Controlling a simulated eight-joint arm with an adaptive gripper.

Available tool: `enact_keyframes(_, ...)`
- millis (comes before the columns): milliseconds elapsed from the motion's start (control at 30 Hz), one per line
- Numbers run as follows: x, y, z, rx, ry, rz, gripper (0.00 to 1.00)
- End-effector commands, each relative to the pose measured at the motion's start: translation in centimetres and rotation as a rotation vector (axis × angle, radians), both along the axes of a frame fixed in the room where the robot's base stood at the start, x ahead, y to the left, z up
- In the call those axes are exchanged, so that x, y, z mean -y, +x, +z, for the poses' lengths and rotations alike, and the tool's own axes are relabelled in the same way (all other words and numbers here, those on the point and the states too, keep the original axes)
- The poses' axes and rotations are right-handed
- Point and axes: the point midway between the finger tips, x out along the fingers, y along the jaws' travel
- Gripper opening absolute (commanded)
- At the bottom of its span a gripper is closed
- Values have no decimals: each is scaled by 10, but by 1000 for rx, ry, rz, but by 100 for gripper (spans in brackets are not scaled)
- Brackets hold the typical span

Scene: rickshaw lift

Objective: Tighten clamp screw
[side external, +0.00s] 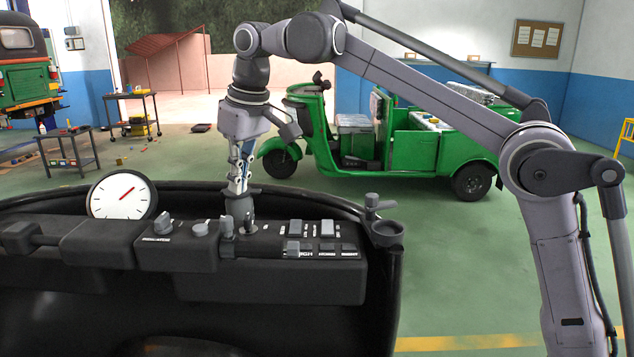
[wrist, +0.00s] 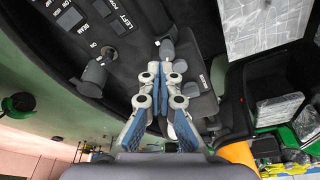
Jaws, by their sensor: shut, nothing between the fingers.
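My gripper (side external: 243,190) points down over the black dashboard panel (side external: 110,253), just above a dark upright knob or post (side external: 240,208). Its fingers are closed together with nothing between them; they show in the wrist view too (wrist: 166,72). Beyond the fingertips in the wrist view is a grey knob (wrist: 166,48); I cannot tell whether they touch it. At the panel's right end, a small knobbed fitting (side external: 373,204) rises beside a round dark cup-like part (side external: 387,232). I cannot tell which part is the clamp screw.
A white dial gauge (side external: 122,196) stands up at the panel's left. Grey knobs (side external: 163,224) and several switches (side external: 326,228) line the panel around my gripper. A green three-wheeler (side external: 410,140) stands behind, with open green floor (side external: 480,260) at the right.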

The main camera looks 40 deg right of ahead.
Motion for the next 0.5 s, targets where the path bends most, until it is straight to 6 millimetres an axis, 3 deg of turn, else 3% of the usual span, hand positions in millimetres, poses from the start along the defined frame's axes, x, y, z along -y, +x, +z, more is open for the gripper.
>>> enact_keyframes(500,0,0,-54,0,0,-1,0)
